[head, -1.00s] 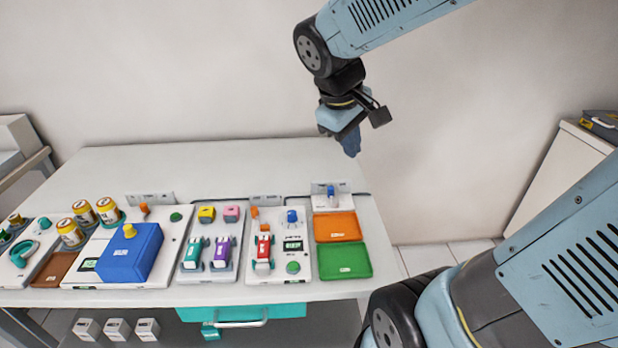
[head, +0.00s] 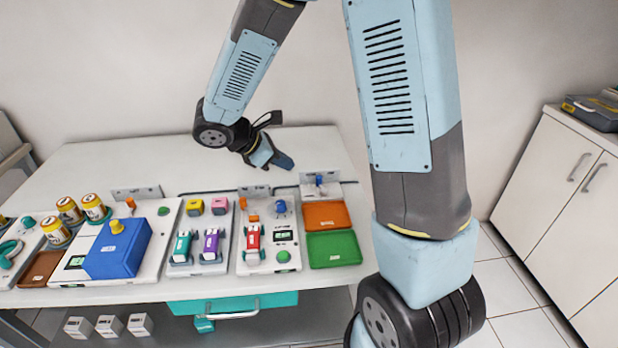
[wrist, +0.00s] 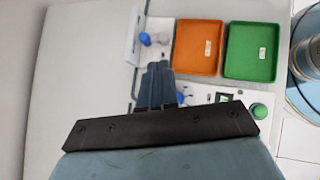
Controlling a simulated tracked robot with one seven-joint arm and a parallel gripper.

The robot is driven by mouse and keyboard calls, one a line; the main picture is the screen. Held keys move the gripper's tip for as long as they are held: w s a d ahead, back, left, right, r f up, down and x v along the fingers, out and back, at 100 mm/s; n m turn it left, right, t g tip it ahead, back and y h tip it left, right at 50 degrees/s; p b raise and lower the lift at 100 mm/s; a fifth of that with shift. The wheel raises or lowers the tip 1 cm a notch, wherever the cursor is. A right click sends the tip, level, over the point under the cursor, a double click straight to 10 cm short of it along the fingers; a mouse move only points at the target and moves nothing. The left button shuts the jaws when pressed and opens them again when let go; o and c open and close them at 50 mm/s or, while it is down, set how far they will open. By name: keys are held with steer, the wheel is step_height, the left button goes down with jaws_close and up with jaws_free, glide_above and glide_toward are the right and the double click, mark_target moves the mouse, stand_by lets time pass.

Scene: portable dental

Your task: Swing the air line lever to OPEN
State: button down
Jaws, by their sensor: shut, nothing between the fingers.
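A small blue lever (head: 319,180) stands on a white bracket at the table's back right, behind the orange tray. It also shows in the wrist view (wrist: 145,39), just beyond my fingertips. An orange lever (head: 130,203) stands further left and another orange piece (head: 253,217) nearer the middle. I cannot read which one is marked air line or OPEN. My gripper (head: 288,164) is shut and empty, above the back of the table, left of the blue lever. In the wrist view my gripper (wrist: 158,66) has its fingers together, apart from the lever as far as I can tell.
The orange tray (head: 327,214) and green tray (head: 334,250) lie at the right. A panel with a red car (head: 252,243) and blue knob (head: 280,207) is left of them. A blue box (head: 117,249) is further left. The table's back left is clear.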

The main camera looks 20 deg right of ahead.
step_height(320, 180, down, 4)
steer(key=w+a+n, duration=0.2)
steer(key=a+n, duration=0.1)
glide_toward(316, 181)
steer(key=shift+t, duration=0.4)
steer(key=f, duration=0.4)
steer(key=shift+s+d+f, duration=0.25)
steer(key=shift+s+f, duration=0.05)
steer(key=shift+w+d+r, duration=0.1)
steer(key=shift+w+d, duration=0.05)
steer(key=shift+d, duration=0.35)
steer(key=shift+w+d+r, duration=0.1)
steer(key=shift+w+d, duration=0.05)
steer(key=shift+d, duration=0.35)
steer(key=shift+w+d, duration=0.3)
steer(key=shift+d, duration=0.45)
